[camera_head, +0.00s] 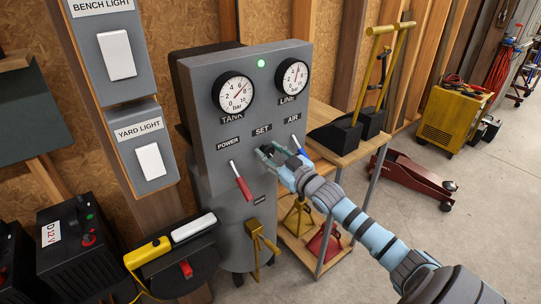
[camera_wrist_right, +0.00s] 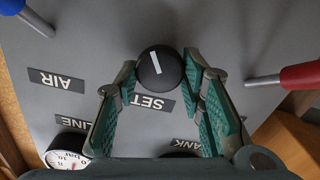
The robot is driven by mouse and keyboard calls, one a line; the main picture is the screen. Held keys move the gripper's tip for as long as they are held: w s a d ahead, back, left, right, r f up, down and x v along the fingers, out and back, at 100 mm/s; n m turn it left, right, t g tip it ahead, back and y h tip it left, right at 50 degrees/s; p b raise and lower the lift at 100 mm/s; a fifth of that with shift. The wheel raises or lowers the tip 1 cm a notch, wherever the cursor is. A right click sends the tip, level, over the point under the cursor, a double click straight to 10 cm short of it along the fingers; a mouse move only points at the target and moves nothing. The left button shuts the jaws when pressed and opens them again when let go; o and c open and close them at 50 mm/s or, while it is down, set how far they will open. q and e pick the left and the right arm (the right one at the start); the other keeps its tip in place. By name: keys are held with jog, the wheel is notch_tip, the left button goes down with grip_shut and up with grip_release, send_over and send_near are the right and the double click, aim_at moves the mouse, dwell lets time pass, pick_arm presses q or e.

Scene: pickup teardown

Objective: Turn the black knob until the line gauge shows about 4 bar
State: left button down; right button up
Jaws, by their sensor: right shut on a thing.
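The black knob (camera_wrist_right: 160,72) with a white pointer line sits above the SET label in the right wrist view. My right gripper (camera_wrist_right: 165,85) has its green fingers on both sides of the knob and is shut on it. In the head view the right gripper (camera_head: 272,153) is at the SET spot of the grey panel (camera_head: 210,145), and its fingers mostly hide the knob. The line gauge (camera_head: 292,77) is at the panel's upper right; its needle is too small to read surely. Part of it shows in the wrist view (camera_wrist_right: 68,158). My left gripper is not in view.
The tank gauge (camera_head: 234,92) is left of the line gauge. A red POWER lever (camera_head: 241,182) and a blue AIR lever (camera_head: 298,144) flank the knob. A green lamp (camera_head: 261,63) is lit. A wooden bench (camera_head: 345,155) stands to the right.

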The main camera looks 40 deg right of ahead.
jog(key=shift+f+n+b, duration=0.1)
jog(key=shift+n+b, duration=0.3)
jog(key=shift+n, duration=0.8)
jog(key=shift+n+b, duration=0.3)
jog(key=shift+n, duration=0.6)
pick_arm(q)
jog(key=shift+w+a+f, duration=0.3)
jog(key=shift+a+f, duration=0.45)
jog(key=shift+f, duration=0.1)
pick_arm(e)
jog(key=shift+n, duration=0.3)
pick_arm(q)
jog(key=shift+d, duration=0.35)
pick_arm(e)
jog(key=o, duration=1.1)
